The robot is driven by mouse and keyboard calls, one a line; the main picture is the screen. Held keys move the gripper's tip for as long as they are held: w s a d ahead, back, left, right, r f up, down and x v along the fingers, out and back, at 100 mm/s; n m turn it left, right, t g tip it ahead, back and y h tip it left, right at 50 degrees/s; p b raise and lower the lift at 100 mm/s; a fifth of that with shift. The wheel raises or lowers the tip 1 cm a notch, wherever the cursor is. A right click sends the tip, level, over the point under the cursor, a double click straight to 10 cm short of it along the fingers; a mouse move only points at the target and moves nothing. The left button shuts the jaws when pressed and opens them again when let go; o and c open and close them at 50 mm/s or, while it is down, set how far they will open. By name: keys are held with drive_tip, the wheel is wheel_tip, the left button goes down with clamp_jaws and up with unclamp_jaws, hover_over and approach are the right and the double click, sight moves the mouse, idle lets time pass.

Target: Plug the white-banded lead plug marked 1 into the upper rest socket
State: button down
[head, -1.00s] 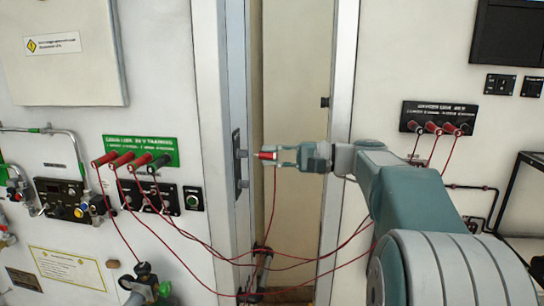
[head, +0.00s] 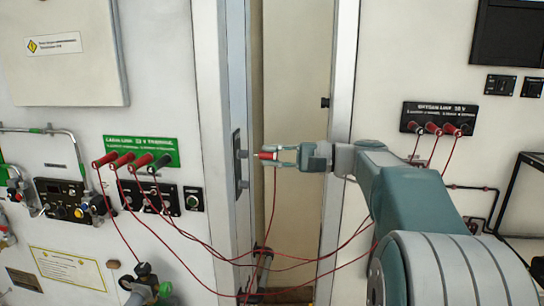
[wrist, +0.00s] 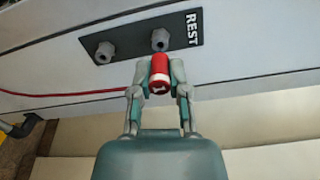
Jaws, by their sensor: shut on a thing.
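My gripper (head: 282,155) is shut on a red lead plug (head: 267,155) with a red cable hanging from it. In the wrist view, the plug (wrist: 160,72) shows a white band at its near end, between the two fingertips (wrist: 159,85); the mark on the band is too small to read. The dark rest plate (wrist: 140,42) carries the word REST and two grey sockets. The socket nearer the word, the upper one (wrist: 160,39), is straight beyond the plug. In the head view, a small gap shows between the plug and the upper socket (head: 243,154). The lower socket (head: 243,184) is empty.
The plate sits on a grey upright post (head: 236,60) beside a narrow opening. A green-labelled panel (head: 140,151) with several plugs is at left; a black panel (head: 440,117) with red plugs is at right. Red cables (head: 290,267) sag across the opening.

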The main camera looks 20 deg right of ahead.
drive_tip(key=shift+x, duration=1.25)
drive_tip(key=c, duration=0.5)
unclamp_jaws()
drive_tip(key=shift+c, duration=0.2)
drive_tip(key=v, duration=1.2)
drive_tip(key=shift+w, duration=0.1)
